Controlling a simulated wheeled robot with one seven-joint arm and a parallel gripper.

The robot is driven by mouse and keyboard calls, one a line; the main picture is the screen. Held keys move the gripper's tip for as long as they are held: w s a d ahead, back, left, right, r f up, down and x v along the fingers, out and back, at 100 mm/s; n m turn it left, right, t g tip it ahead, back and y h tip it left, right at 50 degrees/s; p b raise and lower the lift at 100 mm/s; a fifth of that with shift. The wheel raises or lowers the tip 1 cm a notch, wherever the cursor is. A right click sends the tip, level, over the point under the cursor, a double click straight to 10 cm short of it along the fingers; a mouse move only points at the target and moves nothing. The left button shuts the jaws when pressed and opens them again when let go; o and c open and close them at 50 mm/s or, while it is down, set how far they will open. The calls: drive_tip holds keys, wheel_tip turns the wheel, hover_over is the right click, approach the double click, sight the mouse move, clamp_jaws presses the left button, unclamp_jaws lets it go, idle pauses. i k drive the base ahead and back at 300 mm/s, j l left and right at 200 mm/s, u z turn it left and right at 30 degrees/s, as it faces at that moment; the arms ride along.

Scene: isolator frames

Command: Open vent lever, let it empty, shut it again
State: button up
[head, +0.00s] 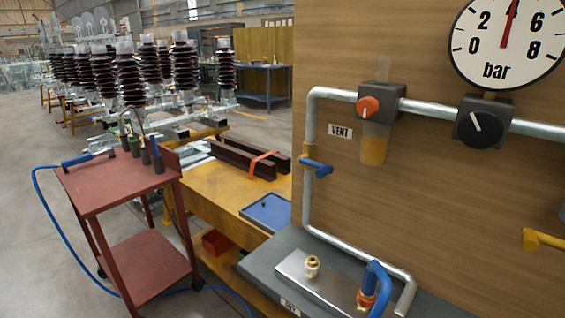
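The vent lever (317,168) is a short blue handle on a brass valve body (309,153) in the vertical grey pipe, at the left edge of the wooden panel. It lies crosswise to that pipe. A white VENT label (340,131) is up and right of it. The round gauge (508,42), marked in bar, has its red needle pointing nearly straight up, between 2 and 6. A clear bowl (374,147) with amber liquid hangs under a dark block with an orange knob (369,107). My gripper is not in view.
A black knob (479,122) sits below the gauge and a yellow lever (543,240) at the right edge. Below, a metal plate (320,284) bears a brass fitting; a blue hose (379,282) rises beside it. A red cart (126,182) stands left. The space before the panel looks clear.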

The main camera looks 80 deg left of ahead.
sight(323, 170)
drive_tip(key=u, duration=2.3)
drive_tip(key=l+u, duration=0.35)
drive_tip(key=k+l+u, duration=0.15)
drive_tip(key=u, duration=0.2)
drive_tip(key=l, duration=0.1)
